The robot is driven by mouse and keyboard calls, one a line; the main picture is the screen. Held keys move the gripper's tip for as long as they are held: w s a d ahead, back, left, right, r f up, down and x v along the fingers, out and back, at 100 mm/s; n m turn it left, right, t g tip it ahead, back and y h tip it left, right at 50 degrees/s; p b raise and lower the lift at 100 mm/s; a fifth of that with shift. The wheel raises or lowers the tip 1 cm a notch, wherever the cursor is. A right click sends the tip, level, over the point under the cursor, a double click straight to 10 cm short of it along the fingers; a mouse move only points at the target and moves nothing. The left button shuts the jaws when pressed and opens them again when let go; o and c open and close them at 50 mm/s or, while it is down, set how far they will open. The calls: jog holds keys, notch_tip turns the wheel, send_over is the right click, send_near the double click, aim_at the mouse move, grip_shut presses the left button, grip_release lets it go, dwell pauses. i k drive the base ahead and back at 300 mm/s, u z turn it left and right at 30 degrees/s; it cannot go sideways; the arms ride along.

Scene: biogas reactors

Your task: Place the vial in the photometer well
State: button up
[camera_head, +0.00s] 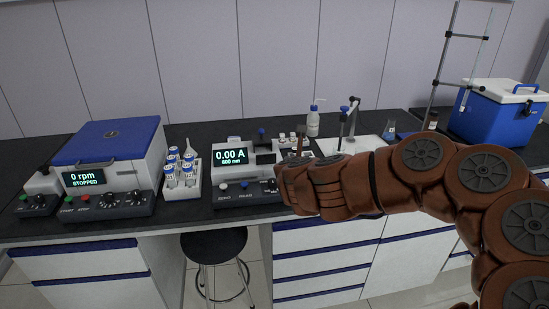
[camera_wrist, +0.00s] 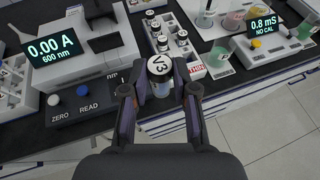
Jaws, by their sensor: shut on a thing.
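The vial (camera_wrist: 160,66) has a white cap marked V3 and a clear, bluish body. My gripper (camera_wrist: 160,88) is shut on it in the wrist view, with a finger on each side. The photometer (camera_head: 232,156) is a white box reading 0.00 A, 600 nm, with a dark front panel. In the wrist view the photometer (camera_wrist: 55,88) is left of the vial, and the vial is apart from it. A dark part on the photometer's top shows there; I cannot make out the well opening. In the head view my brown arm hides the vial and most of the gripper.
A white rack of capped vials (camera_wrist: 165,19) stands just beyond the held vial. A meter reading 0.8 mS (camera_wrist: 262,49) is at right. In the head view, a bottle rack (camera_head: 194,188) and a centrifuge (camera_head: 110,145) stand left of the photometer. The bench's front edge is close.

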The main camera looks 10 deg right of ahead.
aim_at(265, 166)
jog(key=z, duration=0.5)
jog(key=k, duration=1.1)
jog(key=u, duration=0.15)
jog(key=i, duration=0.7)
jog(key=u, duration=0.95)
jog(key=i, duration=1.9)
jog(key=z, duration=0.55)
